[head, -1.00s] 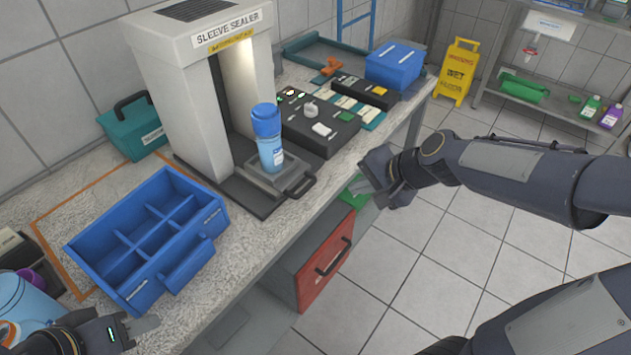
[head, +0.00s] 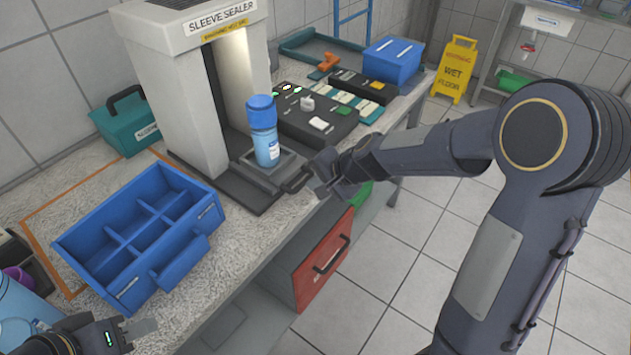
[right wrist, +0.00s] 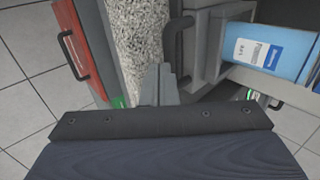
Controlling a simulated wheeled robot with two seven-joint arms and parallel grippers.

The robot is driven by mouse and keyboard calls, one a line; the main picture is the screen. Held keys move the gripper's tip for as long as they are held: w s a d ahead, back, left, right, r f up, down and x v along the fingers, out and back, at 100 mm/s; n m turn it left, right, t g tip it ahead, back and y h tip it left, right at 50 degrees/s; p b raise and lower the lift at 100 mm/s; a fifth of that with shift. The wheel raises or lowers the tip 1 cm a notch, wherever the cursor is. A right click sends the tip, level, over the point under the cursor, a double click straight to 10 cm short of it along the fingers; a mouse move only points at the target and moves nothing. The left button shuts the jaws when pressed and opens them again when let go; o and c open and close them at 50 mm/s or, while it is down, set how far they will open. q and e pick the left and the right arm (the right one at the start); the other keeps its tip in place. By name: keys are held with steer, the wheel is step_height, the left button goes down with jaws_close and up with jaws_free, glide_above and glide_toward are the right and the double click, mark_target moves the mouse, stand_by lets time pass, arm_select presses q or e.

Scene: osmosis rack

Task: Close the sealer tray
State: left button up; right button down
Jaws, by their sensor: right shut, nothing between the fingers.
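The sleeve sealer (head: 180,75) is a tall pale machine with a lit opening. Its dark sealer tray (head: 243,163) sticks out of the front. A blue bottle (head: 264,138) stands upright on the tray and shows sideways in the right wrist view (right wrist: 272,55). The tray's dark handle (head: 296,181) is at its front end; it also shows in the right wrist view (right wrist: 177,38). My right gripper (head: 318,183) is shut and empty, just in front of the handle; I cannot tell whether they touch. My left gripper (head: 142,328) is low at the left, its jaw opening unclear.
A blue divided bin (head: 88,248) stands on the counter left of the tray. A dark block with small items (head: 325,122) lies right of the tray. A red drawer front (head: 318,270) is below the counter edge. Open floor lies to the right.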

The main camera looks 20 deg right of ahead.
mark_target(279, 167)
steer(key=shift+w+a, duration=0.1)
stand_by(0.3)
steer(key=w+a+p, duration=0.1)
steer(key=w+a, duration=0.2)
steer(key=w, duration=0.1)
steer(key=w+a+p, duration=0.2)
steer(key=w+a, duration=0.1)
steer(key=w+a+p, duration=0.2)
steer(key=w+a, duration=0.1)
steer(key=w, duration=0.1)
steer(key=shift+w, duration=0.3)
steer(key=shift+w+a, duration=0.5)
steer(key=shift+w, duration=0.1)
steer(key=shift+r, duration=0.1)
